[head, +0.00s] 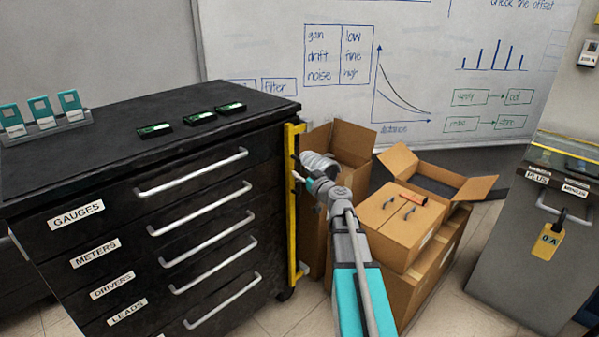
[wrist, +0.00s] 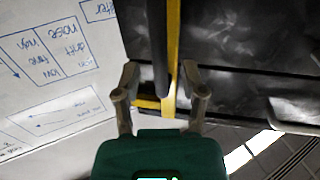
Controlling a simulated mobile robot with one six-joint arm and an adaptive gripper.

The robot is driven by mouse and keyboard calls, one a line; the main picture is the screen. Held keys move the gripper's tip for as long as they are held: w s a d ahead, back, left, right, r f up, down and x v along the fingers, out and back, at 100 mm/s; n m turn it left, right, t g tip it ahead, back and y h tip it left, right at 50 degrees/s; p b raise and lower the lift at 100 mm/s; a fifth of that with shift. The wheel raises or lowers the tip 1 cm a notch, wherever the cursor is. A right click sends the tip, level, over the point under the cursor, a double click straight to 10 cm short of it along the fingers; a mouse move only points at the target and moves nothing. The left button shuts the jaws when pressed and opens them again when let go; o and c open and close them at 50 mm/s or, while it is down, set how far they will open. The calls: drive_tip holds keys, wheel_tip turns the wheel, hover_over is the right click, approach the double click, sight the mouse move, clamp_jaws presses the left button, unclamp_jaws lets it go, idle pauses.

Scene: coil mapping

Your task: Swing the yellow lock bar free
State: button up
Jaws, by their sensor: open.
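The yellow lock bar (head: 292,215) stands upright along the right front edge of the black drawer cabinet (head: 130,205), running from the top down to a foot near the floor. My gripper (head: 299,168) is at the upper half of the bar, at its right side. In the wrist view my gripper (wrist: 161,72) is open, with one finger on each side of the yellow bar (wrist: 173,45). A dark strip runs beside the bar between the fingers. A yellow tab shows near the palm. I cannot tell whether either finger touches the bar.
Drawers with silver handles (head: 205,210) lie left of the bar. A grey cabinet (head: 525,245) with a yellow tag is at far right. Small green-black items (head: 192,118) lie on the cabinet top.

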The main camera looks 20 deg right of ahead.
drive_tip(key=shift+w+a, duration=0.2)
drive_tip(key=shift+w, duration=0.7)
drive_tip(key=shift+c, duration=0.2)
clamp_jaws()
